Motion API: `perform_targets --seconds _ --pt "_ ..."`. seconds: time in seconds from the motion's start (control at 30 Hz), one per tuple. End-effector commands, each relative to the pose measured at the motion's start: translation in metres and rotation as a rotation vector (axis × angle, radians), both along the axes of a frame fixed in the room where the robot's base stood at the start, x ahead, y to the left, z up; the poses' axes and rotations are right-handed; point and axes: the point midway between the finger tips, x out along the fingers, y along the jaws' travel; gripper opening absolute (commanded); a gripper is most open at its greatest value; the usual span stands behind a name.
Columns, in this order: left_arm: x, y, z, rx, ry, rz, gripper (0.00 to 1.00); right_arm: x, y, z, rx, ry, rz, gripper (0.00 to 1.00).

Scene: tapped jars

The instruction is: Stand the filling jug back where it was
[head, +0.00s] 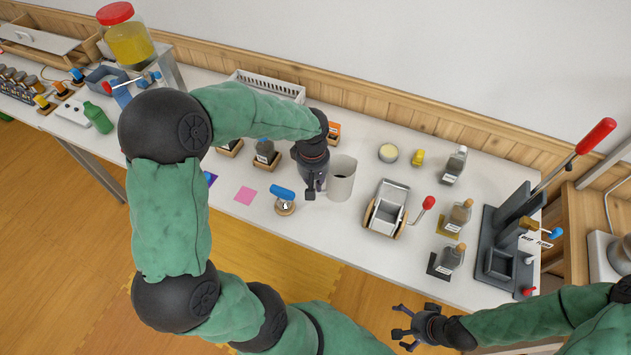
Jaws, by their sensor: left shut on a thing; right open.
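The filling jug (342,183) is a plain light-grey, open-topped cylinder near the middle of the white table (310,225). I cannot tell whether the jug's base touches the table. My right gripper (403,327) is open and empty, off the table's front edge at the lower right.
A lever press (503,245) and small bottles (451,256) stand further right. A white basket (268,85) is behind.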

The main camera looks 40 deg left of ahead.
Motion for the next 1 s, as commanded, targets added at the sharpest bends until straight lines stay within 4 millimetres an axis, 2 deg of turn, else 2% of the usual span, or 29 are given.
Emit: perform_targets --seconds 0.27,0.7,1.0 --pt "0.000 0.000 -0.016 0.000 -0.002 0.002 0.00 0.000 0.000 -0.014 0.000 0.000 0.000 1.00" --pt "0.000 0.000 -0.052 0.000 -0.001 0.002 0.00 0.000 0.000 -0.042 0.000 0.000 0.000 1.00" --pt "0.000 0.000 -0.058 0.001 -0.003 0.002 0.00 0.000 0.000 -0.047 0.000 -0.001 0.000 1.00"
